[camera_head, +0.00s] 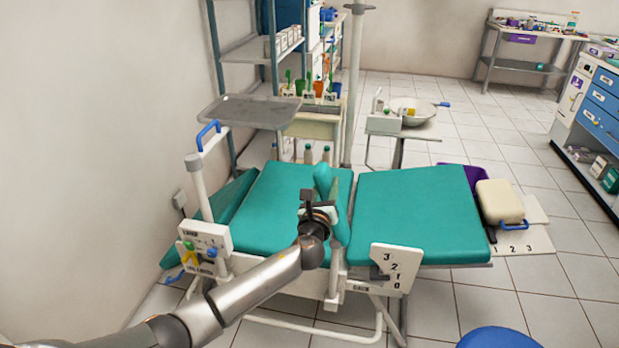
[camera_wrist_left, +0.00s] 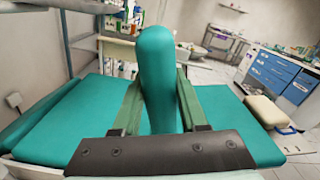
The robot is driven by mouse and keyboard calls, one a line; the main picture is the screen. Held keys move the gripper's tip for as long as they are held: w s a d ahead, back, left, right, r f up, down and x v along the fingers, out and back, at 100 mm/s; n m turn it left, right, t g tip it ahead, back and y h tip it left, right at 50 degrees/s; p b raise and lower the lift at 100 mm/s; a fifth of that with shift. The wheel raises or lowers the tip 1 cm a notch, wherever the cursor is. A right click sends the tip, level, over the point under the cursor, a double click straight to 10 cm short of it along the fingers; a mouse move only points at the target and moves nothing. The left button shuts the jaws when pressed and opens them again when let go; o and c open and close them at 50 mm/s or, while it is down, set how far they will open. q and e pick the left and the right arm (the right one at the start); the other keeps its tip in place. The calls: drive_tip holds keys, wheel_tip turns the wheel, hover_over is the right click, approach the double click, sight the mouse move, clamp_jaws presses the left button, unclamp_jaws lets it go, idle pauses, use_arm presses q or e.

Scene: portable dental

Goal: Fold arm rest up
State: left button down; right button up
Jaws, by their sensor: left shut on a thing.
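The teal arm rest (camera_head: 337,225) stands up from the side of the dental chair, near the gap between its seat sections. In the left wrist view the arm rest (camera_wrist_left: 157,65) is a rounded teal pad pointing up and away between the two fingers. My left gripper (camera_head: 318,195) is at the arm rest, and the wrist view shows its fingers (camera_wrist_left: 156,98) on both sides of the pad, shut on it. The contact is partly hidden by the gripper body in the head view. My right gripper is not in view.
The chair's teal cushions (camera_head: 415,210) spread on both sides. A numbered white plate (camera_head: 396,268) is at its near side, and a white control box (camera_head: 204,248) at its left. A grey tray (camera_head: 250,111) and a shelf rack stand behind. A blue stool (camera_head: 500,338) is at the front right.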

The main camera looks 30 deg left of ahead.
use_arm(q)
drive_tip(key=d+m, duration=0.1)
drive_tip(key=d+m+p, duration=0.1)
drive_tip(key=d, duration=0.1)
drive_tip(key=w+d+m, duration=0.1)
drive_tip(key=shift+d+r+p, duration=0.25)
drive_tip(key=shift+d+p, duration=0.05)
drive_tip(key=shift+w+d+f+m+p, duration=0.15)
drive_tip(key=shift+d+m, duration=0.25)
drive_tip(key=shift+d, duration=0.2)
drive_tip(key=shift+w+d+f+m+p, duration=0.1)
drive_tip(key=shift+w+d+m+p, duration=0.05)
drive_tip(key=shift+d+m, duration=0.35)
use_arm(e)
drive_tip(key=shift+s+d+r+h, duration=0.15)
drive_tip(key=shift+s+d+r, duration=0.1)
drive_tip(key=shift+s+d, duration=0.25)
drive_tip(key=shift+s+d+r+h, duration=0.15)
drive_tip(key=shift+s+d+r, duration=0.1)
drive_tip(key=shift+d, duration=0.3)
use_arm(q)
drive_tip(key=shift+d, duration=0.1)
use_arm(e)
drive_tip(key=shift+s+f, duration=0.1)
use_arm(q)
drive_tip(key=shift+c, duration=2.2)
unclamp_jaws()
